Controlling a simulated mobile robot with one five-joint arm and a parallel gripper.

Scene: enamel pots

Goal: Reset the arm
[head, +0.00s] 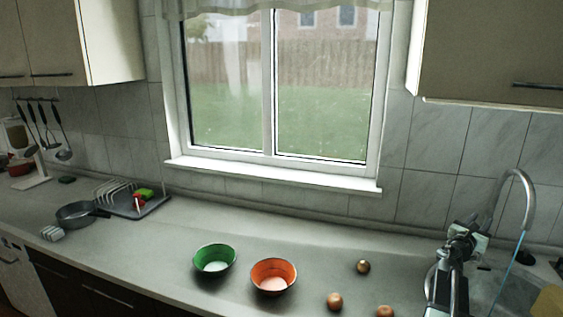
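My arm rises at the right edge of the counter, in front of the sink, and my gripper (463,236) seems to be at its upper end. The gripper is small and dark here, and I cannot tell whether its fingers are open or shut. I see nothing clearly held in it. It is apart from the bowls and the round brown items on the counter.
A green bowl (214,260) and an orange bowl (273,277) stand mid-counter. Brown round items (363,267) lie right of them. A faucet (524,200) arches behind my arm. A dish rack (135,203) and dark pan (77,214) stand left. The counter between is clear.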

